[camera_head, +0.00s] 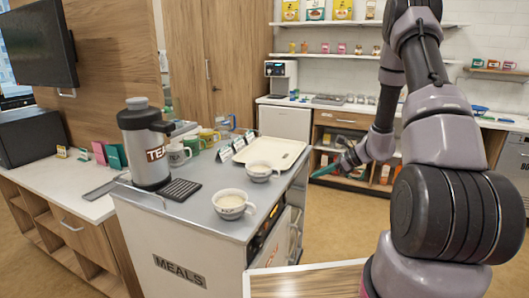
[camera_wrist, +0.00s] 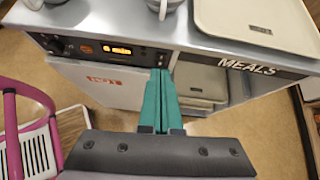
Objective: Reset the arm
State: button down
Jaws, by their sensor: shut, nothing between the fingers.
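My gripper (camera_head: 328,171) is at the end of my arm, to the right of the meals trolley (camera_head: 222,190) in the head view, apart from its top. In the wrist view my gripper (camera_wrist: 161,78) shows two green fingers shut together with nothing between them. They point toward the trolley's front side, with its control panel (camera_wrist: 103,48) and lit display. My arm's grey and black links fill the right of the head view.
A pink-framed item (camera_wrist: 47,104) is at the left of the wrist view. Open floor (camera_head: 335,215) lies right of the trolley.

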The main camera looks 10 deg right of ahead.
jog(key=s+a+r+n+g+h, duration=0.1)
jog(key=s+a+r+n, duration=0.15)
jog(key=r, duration=0.45)
jog(key=s+a+r+n, duration=0.2)
jog(key=s+r+n, duration=0.2)
jog(key=r, duration=0.3)
jog(key=s+a+r+n+g+h, duration=0.1)
jog(key=s+a+r+n, duration=0.15)
jog(key=r, duration=0.45)
jog(key=s+d+r+n+t+h, duration=0.1)
jog(key=s+r+n+t+h, duration=0.1)
jog(key=s+r+n, duration=0.3)
jog(key=s+d+r+n+t+h, duration=0.2)
jog(key=s+r+n, duration=0.3)
jog(key=s+r, duration=0.4)
jog(key=s+h, duration=0.1)
jog(key=s, duration=0.4)
jog(key=shift+s+r, duration=0.2)
jog(key=shift+r, duration=0.1)
